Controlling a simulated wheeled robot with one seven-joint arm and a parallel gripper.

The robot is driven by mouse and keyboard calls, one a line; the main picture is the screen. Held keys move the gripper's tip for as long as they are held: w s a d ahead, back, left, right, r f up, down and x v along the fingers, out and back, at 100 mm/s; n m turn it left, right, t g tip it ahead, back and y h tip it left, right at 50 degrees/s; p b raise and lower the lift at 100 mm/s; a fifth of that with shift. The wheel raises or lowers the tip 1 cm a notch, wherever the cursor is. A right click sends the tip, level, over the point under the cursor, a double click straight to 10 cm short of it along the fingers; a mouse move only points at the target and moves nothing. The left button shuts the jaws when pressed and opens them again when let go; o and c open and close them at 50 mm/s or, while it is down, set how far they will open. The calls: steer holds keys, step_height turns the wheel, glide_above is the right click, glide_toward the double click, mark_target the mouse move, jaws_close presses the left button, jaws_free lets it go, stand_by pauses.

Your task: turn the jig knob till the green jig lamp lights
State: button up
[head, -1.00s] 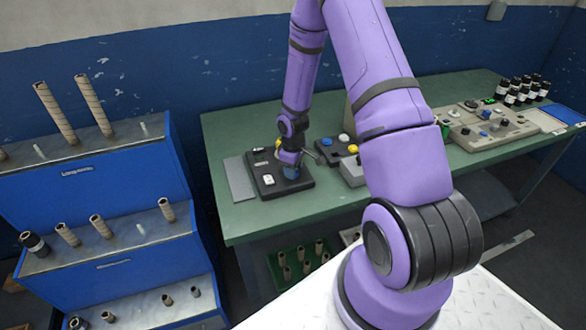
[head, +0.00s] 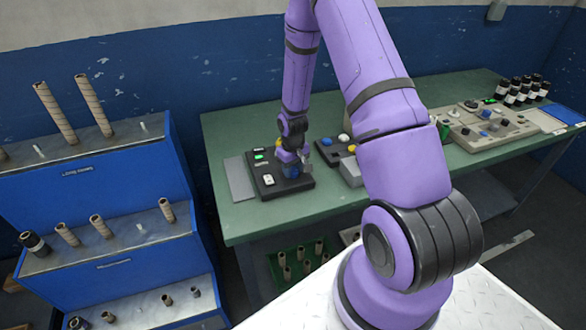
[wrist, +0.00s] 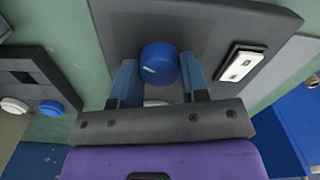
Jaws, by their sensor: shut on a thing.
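The jig is a dark panel (head: 273,192) lying on the left part of the green bench. A small lamp (head: 258,157) at its back left shows bright green. The blue round jig knob (wrist: 160,62), with a short pale mark on its face, shows in the wrist view between the two blue fingers of my gripper (wrist: 160,78). My gripper is shut on the knob. In the head view my gripper (head: 291,168) is over the right side of the panel and hides the knob there.
A white switch (wrist: 240,65) sits on the panel beside the knob. A grey plate (head: 239,178) lies left of the panel. Another control box with coloured buttons (head: 337,148) stands close on the right. A blue rack (head: 95,195) with rolls stands left of the bench.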

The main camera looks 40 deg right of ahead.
mark_target(293, 169)
steer(key=o, duration=0.9)
steer(key=shift+r, duration=0.1)
step_height(293, 169, up, 11)
steer(key=shift+f, duration=0.15)
stand_by(0.5)
